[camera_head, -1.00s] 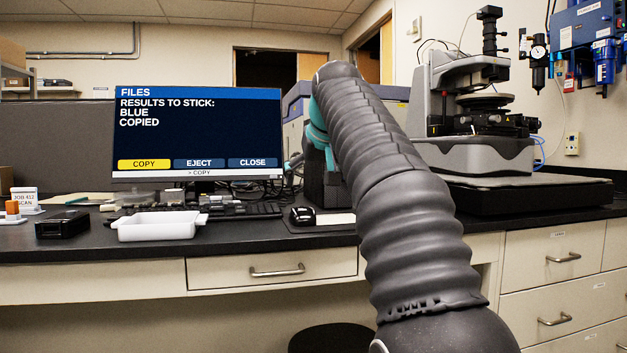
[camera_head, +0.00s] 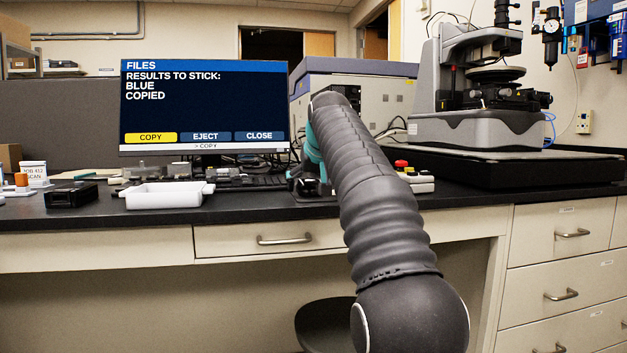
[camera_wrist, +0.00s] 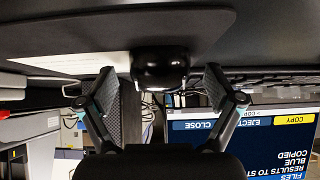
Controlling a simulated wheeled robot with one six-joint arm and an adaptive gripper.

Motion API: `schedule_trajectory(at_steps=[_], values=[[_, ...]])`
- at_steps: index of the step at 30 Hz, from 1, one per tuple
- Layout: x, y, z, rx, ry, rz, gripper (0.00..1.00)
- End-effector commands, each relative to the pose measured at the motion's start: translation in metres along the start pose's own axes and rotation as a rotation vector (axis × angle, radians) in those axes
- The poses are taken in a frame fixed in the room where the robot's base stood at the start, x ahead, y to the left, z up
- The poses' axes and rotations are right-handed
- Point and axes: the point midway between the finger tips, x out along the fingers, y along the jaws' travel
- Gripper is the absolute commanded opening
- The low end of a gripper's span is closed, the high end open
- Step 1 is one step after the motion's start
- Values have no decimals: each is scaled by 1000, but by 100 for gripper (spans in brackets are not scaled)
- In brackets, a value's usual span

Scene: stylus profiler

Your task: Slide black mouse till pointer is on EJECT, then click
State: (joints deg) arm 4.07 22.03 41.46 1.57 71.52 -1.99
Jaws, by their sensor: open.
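In the wrist view, which is upside down, the black mouse (camera_wrist: 160,68) sits on a dark mat (camera_wrist: 110,24). My gripper (camera_wrist: 160,88) is open, one finger on each side of the mouse's near end; I cannot tell whether they touch it. In the head view my arm and gripper hide the mouse. The monitor (camera_head: 205,100) shows a FILES window reading "RESULTS TO STICK: BLUE COPIED". COPY (camera_head: 150,138) is highlighted yellow; EJECT (camera_head: 205,136) and CLOSE (camera_head: 260,136) are blue. The line below reads "> COPY".
A keyboard (camera_head: 250,182) lies in front of the monitor, left of my gripper. A white tray (camera_head: 165,195) and a black box (camera_head: 72,194) stand further left. A red button (camera_head: 400,164) is right of my arm, before the profiler (camera_head: 470,125).

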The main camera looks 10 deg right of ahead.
Motion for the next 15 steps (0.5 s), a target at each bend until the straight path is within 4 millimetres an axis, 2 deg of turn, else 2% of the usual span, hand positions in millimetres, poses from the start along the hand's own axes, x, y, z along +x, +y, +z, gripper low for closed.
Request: schedule_trajectory(at_steps=[8,11,15], values=[[1,0,0,0,0,0,91],[1,0,0,0,0,0,71],[1,0,0,0,0,0,36]])
